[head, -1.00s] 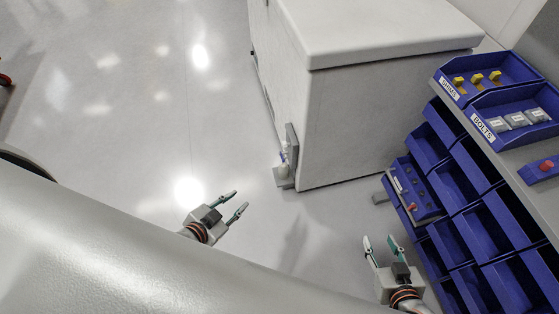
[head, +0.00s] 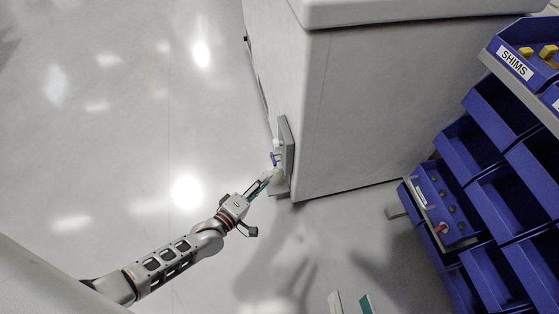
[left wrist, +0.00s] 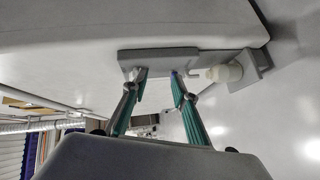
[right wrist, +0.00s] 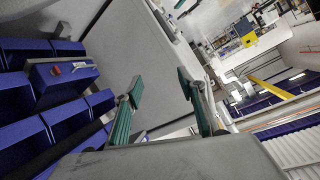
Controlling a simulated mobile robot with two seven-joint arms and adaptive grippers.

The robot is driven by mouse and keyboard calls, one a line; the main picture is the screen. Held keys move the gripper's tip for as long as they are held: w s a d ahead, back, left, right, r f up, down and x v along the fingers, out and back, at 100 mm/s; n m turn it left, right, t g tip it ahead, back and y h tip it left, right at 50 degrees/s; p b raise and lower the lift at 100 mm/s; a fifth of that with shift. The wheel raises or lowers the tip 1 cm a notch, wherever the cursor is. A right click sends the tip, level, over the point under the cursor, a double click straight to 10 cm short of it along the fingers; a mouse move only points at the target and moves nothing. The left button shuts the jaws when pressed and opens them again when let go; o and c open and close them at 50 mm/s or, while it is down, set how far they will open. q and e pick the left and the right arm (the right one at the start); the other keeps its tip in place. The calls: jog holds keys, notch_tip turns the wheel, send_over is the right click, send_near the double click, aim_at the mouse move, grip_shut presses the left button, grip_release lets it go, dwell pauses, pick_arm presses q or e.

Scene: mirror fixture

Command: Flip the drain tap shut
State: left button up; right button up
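The drain tap (head: 275,157), a small white fitting with a blue handle, sits on a grey plate (head: 288,148) on the side of the white cabinet. In the left wrist view the plate (left wrist: 155,58) lies just beyond the fingertips, with a pale cylinder (left wrist: 224,73) at its right. My left gripper (head: 268,180) reaches to the plate's lower part, close below the blue handle. In the left wrist view its fingers (left wrist: 160,75) are apart; the handle is mostly hidden there and contact cannot be told. My right gripper (head: 351,301) is open and empty at the bottom edge.
The white cabinet (head: 390,100) stands right of the plate. A rack of blue bins (head: 505,195) is at the right, with a blue panel (head: 436,200) bearing a red knob. Open floor (head: 110,130) lies to the left.

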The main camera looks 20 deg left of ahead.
aim_at(274, 161)
pick_arm(q)
jog(key=w+f+n+b, duration=0.1)
jog(key=w+f, duration=0.1)
jog(key=w, duration=0.1)
jog(key=w+f+n+b, duration=0.1)
jog(key=w+n+b, duration=0.1)
jog(key=w, duration=0.2)
jog(key=w+f+n+y+b, duration=0.1)
jog(key=w+f+b, duration=0.1)
jog(key=w, duration=0.2)
jog(key=shift+a+f+n+t, duration=0.3)
jog(key=shift+a+t, duration=0.1)
jog(key=shift+w+r, duration=0.15)
jog(key=shift+w, duration=0.1)
pick_arm(e)
jog(key=m, duration=0.1)
jog(key=a+m, duration=0.1)
jog(key=m, duration=0.1)
jog(key=a+m, duration=0.1)
jog(key=m, duration=0.1)
jog(key=shift+s+a+f+t, duration=0.15)
jog(key=shift+s+a+t, duration=0.15)
jog(key=shift+s, duration=0.1)
pick_arm(q)
grip_shut()
